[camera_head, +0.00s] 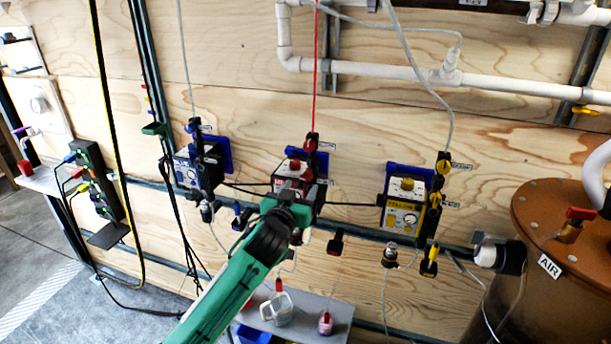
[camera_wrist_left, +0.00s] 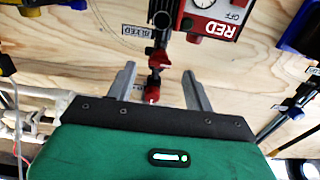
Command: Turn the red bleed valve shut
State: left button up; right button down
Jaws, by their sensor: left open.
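The red filter unit (camera_head: 292,172) is on the plywood wall, and its red box marked RED (camera_wrist_left: 221,14) shows upside down in the left wrist view. A red-handled valve (camera_head: 310,144) stands at its upper right; in the left wrist view a red valve handle (camera_wrist_left: 153,87) shows between the fingers, apart from both. A label reading BLEED (camera_wrist_left: 132,31) is beside the black valve stem there. Which handle is the bleed valve's is hard to tell. My left gripper (camera_wrist_left: 158,77) is open and empty, facing the valve stack; in the head view (camera_head: 292,200) it covers the unit's lower part. My right gripper is out of view.
A blue filter unit (camera_head: 198,167) is to the left and a yellow one (camera_head: 402,205) to the right. A brown tank (camera_head: 575,235) stands at the far right. A grey shelf (camera_head: 335,312) with a jug is below. Cables and a red line hang nearby.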

aim_at(306, 177)
pick_arm(q)
jog(key=shift+p+x, duration=0.55)
jog(key=shift+x, duration=2.2)
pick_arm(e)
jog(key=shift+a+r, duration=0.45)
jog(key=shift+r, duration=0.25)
pick_arm(q)
jog(key=shift+c, duration=0.4)
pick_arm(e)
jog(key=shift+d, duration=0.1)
pick_arm(q)
jog(key=c, duration=0.9)
jog(key=shift+m, duration=0.7)
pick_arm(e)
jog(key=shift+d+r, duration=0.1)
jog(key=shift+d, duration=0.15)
pick_arm(q)
jog(key=o, duration=0.7)
jog(key=shift+o, duration=1.4)
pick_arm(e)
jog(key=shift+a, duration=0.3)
pick_arm(q)
jog(key=shift+s, duration=0.1)
